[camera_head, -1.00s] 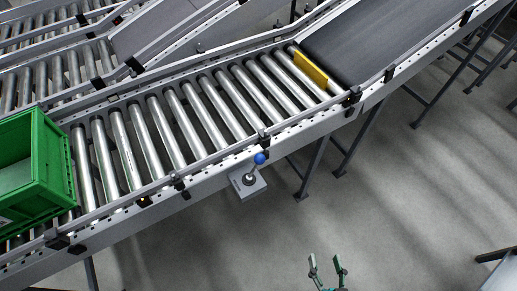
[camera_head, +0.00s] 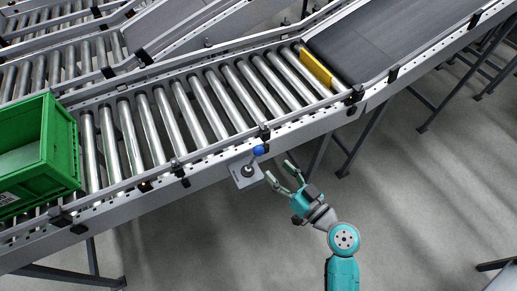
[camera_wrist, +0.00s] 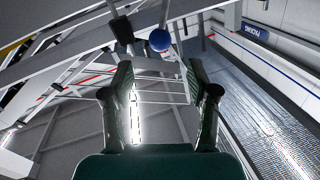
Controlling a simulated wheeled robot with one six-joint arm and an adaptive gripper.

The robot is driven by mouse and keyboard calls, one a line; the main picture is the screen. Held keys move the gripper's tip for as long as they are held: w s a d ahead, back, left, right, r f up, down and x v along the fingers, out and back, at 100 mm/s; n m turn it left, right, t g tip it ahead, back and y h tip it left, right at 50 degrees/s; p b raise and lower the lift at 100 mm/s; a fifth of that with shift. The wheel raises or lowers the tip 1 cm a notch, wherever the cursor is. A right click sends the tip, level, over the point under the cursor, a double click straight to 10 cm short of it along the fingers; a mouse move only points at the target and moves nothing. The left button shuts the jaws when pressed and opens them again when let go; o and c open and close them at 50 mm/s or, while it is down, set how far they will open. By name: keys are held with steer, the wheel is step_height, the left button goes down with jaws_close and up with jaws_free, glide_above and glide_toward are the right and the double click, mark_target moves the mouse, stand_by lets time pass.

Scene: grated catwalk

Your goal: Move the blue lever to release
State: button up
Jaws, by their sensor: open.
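The blue lever is a round blue knob (camera_head: 259,150) on a stick above a small grey plate (camera_head: 246,171) on the near side rail of the roller conveyor. The knob also shows in the wrist view (camera_wrist: 159,40), just beyond and above the fingertips. My gripper (camera_head: 279,172) is open and empty, to the lower right of the knob and apart from it. Its two fingers point up and left toward the lever. In the wrist view both fingers (camera_wrist: 160,93) stand wide apart with nothing between them.
A green crate (camera_head: 62,150) sits on the rollers at the left. A yellow strip (camera_head: 316,67) lies between the rollers and the dark belt (camera_head: 385,40). Conveyor legs (camera_head: 362,135) stand behind my gripper.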

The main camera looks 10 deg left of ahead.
mark_target(262, 154)
steer(key=x, duration=0.9)
steer(key=shift+w+a, duration=0.2)
steer(key=shift+a, duration=0.05)
steer(key=shift+c, duration=0.2)
jaws_close()
